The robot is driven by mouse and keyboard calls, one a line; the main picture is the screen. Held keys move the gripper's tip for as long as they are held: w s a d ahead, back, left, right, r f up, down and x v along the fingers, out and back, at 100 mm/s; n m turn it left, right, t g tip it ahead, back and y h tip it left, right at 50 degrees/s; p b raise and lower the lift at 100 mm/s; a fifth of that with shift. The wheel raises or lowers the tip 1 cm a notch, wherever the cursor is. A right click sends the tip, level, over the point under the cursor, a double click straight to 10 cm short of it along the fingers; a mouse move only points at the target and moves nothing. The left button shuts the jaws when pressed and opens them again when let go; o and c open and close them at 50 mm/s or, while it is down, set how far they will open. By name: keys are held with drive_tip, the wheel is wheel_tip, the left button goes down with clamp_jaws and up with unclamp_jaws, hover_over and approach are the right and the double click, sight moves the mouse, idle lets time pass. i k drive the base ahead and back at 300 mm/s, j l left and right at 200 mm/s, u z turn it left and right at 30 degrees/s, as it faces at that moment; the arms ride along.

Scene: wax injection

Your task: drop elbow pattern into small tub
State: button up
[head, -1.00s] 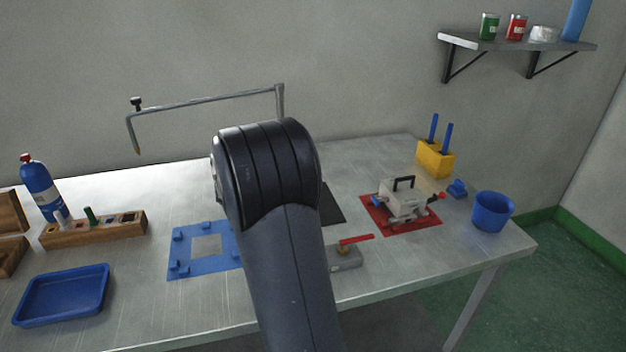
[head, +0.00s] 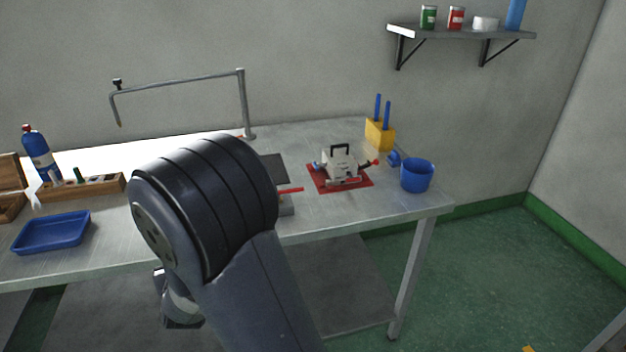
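The small tub looks to be the round blue tub (head: 417,176) near the right end of the metal table. A small blue piece (head: 394,158), which looks like the elbow pattern, lies on the table just left of the tub; I cannot tell if they touch. My dark arm fills the lower middle of the head view, left of both and well apart from them. A small grey part of my wrist shows below the arm's big joint. My gripper's fingers are hidden, so what they hold is not seen.
A grey mould (head: 340,163) sits on a red mat (head: 354,187). Behind it stands a yellow holder (head: 380,136) with blue handles. A blue tray (head: 52,233), a blue bottle (head: 40,152) and a wooden rack (head: 95,187) are at left. Floor is open at right.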

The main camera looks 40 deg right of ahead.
sight(413, 186)
drive_tip(key=z, duration=1.95)
